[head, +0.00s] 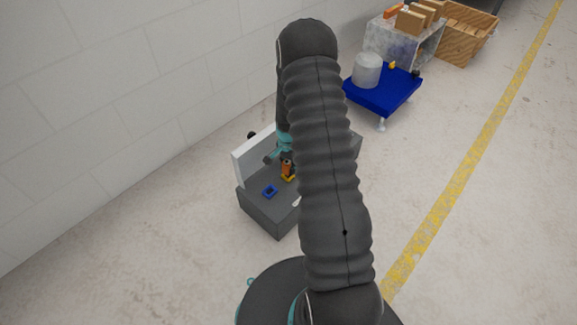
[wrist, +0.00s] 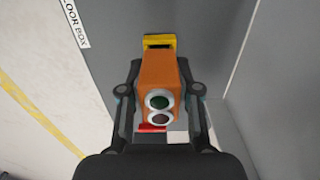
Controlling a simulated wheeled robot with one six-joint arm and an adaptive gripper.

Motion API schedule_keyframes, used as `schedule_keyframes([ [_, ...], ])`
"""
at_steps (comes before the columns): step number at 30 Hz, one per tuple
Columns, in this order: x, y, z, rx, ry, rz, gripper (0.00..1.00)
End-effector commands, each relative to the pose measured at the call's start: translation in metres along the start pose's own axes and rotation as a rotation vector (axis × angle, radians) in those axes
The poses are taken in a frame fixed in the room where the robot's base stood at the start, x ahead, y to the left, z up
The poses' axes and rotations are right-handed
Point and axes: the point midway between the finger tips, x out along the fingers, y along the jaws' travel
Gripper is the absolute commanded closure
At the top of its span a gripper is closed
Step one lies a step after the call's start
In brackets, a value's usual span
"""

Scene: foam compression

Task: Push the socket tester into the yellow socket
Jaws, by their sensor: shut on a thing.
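The socket tester is an orange block (wrist: 158,72) with two round white-rimmed lenses, one green and one reddish, on its near end. My gripper (wrist: 159,88) is shut on it, one finger on each side. The yellow socket (wrist: 160,40) shows just past the tester's far end, with a dark part visible; the tester hides the rest. I cannot tell whether they touch. In the head view the orange tester (head: 287,165) is held over the yellow socket (head: 288,179), on top of a grey box; my arm hides part of this.
A blue socket (head: 269,191) sits left of the yellow one on the grey box (head: 265,213). A white panel (head: 240,168) stands along the box's back. In the wrist view a red piece (wrist: 151,128) shows below the tester. A blue cart (head: 388,96) stands farther off.

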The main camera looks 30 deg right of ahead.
Motion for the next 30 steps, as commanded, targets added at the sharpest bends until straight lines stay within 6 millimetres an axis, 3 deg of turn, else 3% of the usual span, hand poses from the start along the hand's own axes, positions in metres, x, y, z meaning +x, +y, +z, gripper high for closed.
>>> schedule_keyframes([
  [28,0.017,0.0,0.0,0.0,0.0,0.0,1.0],
  [29,0.016,0.0,0.0,0.0,0.0,0.0,0.63],
  [30,0.016,0.0,0.0,0.0,0.0,0.0,0.53],
])
